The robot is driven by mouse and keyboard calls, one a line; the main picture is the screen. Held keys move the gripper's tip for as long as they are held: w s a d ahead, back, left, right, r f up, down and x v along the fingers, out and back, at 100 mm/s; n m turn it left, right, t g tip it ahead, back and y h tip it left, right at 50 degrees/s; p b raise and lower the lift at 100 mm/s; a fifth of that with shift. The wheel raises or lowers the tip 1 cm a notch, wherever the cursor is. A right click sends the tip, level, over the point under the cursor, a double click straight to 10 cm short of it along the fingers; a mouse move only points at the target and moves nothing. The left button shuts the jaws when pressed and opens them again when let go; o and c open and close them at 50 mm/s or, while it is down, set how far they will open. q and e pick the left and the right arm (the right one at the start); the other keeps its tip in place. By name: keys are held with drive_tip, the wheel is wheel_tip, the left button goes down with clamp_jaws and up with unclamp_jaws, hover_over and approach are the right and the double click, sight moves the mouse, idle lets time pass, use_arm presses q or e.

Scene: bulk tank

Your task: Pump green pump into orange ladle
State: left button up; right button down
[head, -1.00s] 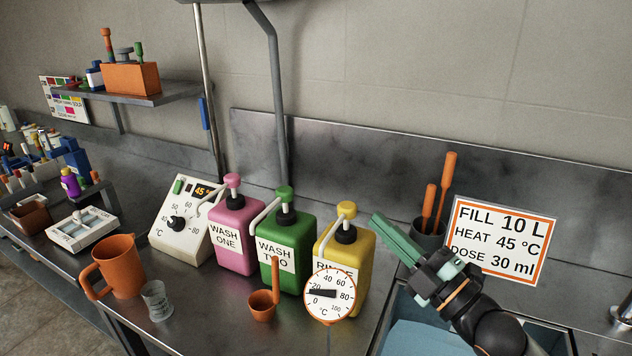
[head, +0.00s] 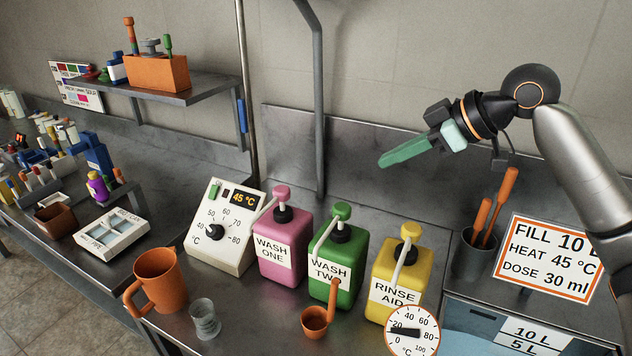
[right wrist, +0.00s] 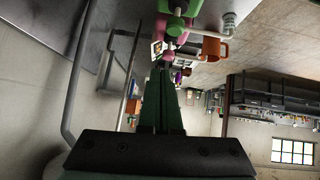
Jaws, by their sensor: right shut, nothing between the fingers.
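The green pump bottle (head: 340,262), labelled WASH TWO, stands upright between the pink and yellow bottles, with its green pump head (head: 342,211) on top. The orange ladle (head: 318,317) stands in front of it, its bowl on the counter and its handle up against the green bottle's front in the picture; I cannot tell whether they touch. My right gripper (head: 384,163) is shut and empty, in the air above and to the right of the green pump head, pointing left. In the right wrist view its closed fingers (right wrist: 160,95) point towards the bottles. My left gripper is not in view.
The pink bottle (head: 283,240) and yellow bottle (head: 400,275) flank the green one closely. A dial thermometer (head: 412,331) stands before the yellow bottle. An orange jug (head: 160,280) and glass beaker (head: 205,320) are at left. A metal pipe (head: 318,100) rises behind.

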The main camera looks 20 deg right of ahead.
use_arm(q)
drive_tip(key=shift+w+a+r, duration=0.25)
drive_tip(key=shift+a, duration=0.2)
use_arm(e)
drive_tip(key=shift+s+a+r+g, duration=0.2)
drive_tip(key=shift+s+r+g, duration=0.45)
drive_tip(key=shift+r, duration=0.2)
drive_tip(key=p, duration=0.1)
hover_over(338, 205)
drive_tip(key=s+d, duration=0.2)
wheel_tip(338, 205, down, 7)
wheel_tip(338, 205, down, 2)
drive_tip(key=shift+a+f, duration=0.1)
drive_tip(key=shift+f, duration=0.95)
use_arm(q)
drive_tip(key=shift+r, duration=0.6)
